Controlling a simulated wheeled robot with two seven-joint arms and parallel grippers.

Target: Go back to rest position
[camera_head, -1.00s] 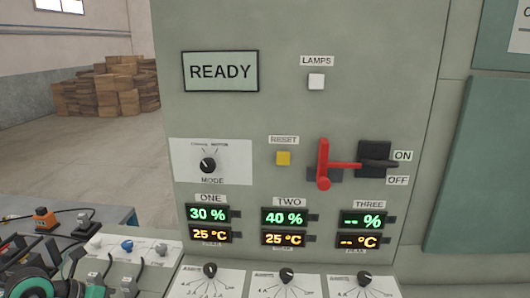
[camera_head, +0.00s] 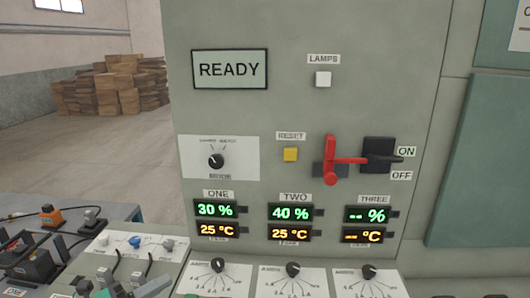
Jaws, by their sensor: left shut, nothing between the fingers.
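My left gripper (camera_head: 128,289) shows only in part at the bottom left edge of the head view, as grey and teal pieces. It is shut and empty, low in front of the small white panel (camera_head: 150,243) with its plugs and cables. It is apart from the tall cabinet's controls. My right gripper is not in view.
The grey-green cabinet (camera_head: 375,45) has a READY screen (camera_head: 230,69), a yellow reset button (camera_head: 290,154), a red lever (camera_head: 331,160) and a mode knob (camera_head: 216,160). Dial panels line the bottom. A blue bench (camera_head: 100,208) holds devices at left. Boxes (camera_head: 110,88) stand far behind.

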